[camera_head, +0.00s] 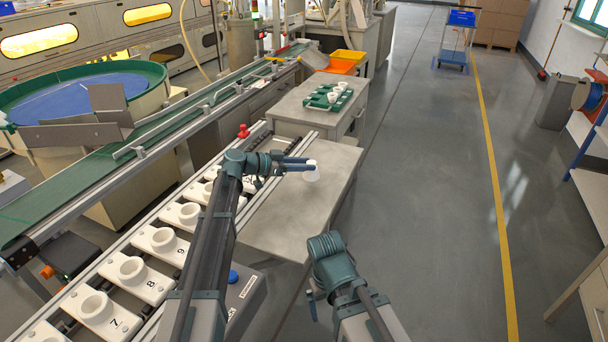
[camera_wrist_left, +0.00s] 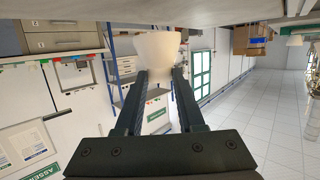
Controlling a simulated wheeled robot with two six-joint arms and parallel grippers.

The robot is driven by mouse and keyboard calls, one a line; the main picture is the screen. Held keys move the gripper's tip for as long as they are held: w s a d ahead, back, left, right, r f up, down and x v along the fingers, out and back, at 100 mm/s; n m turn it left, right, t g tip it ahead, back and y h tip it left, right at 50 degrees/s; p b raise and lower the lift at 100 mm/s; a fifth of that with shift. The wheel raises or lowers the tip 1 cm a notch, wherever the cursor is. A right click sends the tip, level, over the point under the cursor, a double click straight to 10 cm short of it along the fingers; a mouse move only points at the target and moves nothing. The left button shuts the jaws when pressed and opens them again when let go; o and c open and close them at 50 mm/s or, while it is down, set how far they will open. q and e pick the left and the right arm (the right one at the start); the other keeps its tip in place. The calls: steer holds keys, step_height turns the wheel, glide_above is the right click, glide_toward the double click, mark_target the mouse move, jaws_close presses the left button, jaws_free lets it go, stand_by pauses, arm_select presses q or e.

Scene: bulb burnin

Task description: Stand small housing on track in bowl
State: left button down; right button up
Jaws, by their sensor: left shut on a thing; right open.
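My left gripper (camera_head: 300,166) is shut on a white small housing (camera_head: 311,173), held above or close to the grey bench top; the exact gap cannot be told. In the left wrist view the housing (camera_wrist_left: 158,60) sits between the two dark fingers, its wide end away from the wrist. The large round bowl (camera_head: 75,98), blue inside with a green rim, stands at the far left, away from both grippers. Grey plates cover part of its near side, and I cannot make out its track clearly. My right gripper (camera_head: 314,302) is low, beside the bench, mostly hidden by its wrist.
A row of numbered white holders (camera_head: 132,270) runs along the rail at left. A green conveyor (camera_head: 70,200) lies between it and the bowl. A green tray (camera_head: 318,104) with white parts and a yellow-orange bin (camera_head: 345,62) stand behind.

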mark_target(304, 173)
arm_select(q)
steer(key=shift+f+b, duration=1.6)
steer(key=shift+f, duration=0.15)
steer(key=shift+f, duration=0.2)
steer(key=c, duration=0.5)
jaws_free()
steer(key=shift+r, duration=0.15)
steer(key=shift+a+r, duration=0.1)
steer(key=shift+r, duration=0.1)
steer(key=p+v, duration=0.3)
steer(key=v, duration=0.8)
steer(key=shift+s+a, duration=0.25)
steer(key=shift+a, duration=0.1)
